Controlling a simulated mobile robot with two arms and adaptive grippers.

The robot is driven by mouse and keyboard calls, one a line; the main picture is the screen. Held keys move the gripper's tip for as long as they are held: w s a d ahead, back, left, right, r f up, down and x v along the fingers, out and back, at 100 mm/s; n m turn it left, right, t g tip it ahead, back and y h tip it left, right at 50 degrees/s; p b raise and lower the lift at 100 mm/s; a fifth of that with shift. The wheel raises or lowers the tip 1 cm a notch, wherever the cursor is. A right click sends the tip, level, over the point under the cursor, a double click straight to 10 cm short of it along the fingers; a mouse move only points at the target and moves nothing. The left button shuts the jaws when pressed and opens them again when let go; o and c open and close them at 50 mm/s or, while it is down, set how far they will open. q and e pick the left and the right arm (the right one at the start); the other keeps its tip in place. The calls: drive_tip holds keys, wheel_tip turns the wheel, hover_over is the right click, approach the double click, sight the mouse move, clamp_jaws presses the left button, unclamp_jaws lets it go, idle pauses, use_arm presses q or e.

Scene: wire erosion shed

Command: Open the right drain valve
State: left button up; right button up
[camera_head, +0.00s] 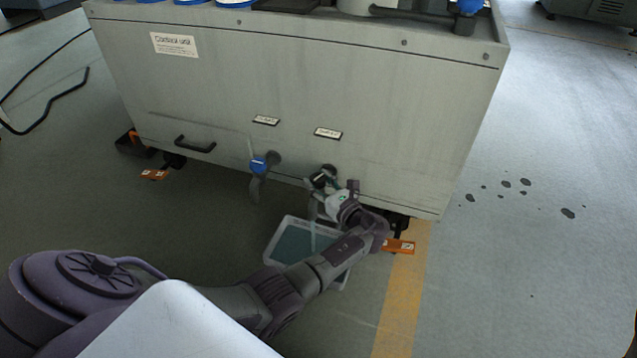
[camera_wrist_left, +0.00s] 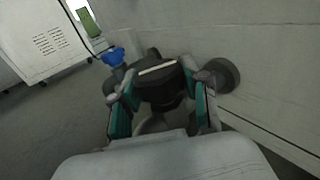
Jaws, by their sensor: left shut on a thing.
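The right drain valve (camera_head: 320,179) sticks out low on the front of the grey cabinet (camera_head: 250,90), below the right label. It has a black round knob with a white line, which shows close up in the left wrist view (camera_wrist_left: 158,72). My left gripper (camera_head: 328,188) is shut on this knob, one finger on each side of it (camera_wrist_left: 163,90). The hand hides much of the valve in the head view. The left valve (camera_head: 259,164) has a blue handle and stands apart, also visible in the left wrist view (camera_wrist_left: 113,56). My right gripper is not in view.
A shallow tray (camera_head: 281,229) lies on the floor under the right valve, partly behind my left forearm. Orange brackets (camera_head: 400,246) sit at the cabinet's feet. A black handle (camera_head: 195,145) is at the lower left. The floor to the right is open, with dark spots.

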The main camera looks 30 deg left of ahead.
use_arm(q)
drive_tip(key=o, duration=1)
drive_tip(key=shift+o, duration=0.8)
drive_tip(key=v, duration=1.2)
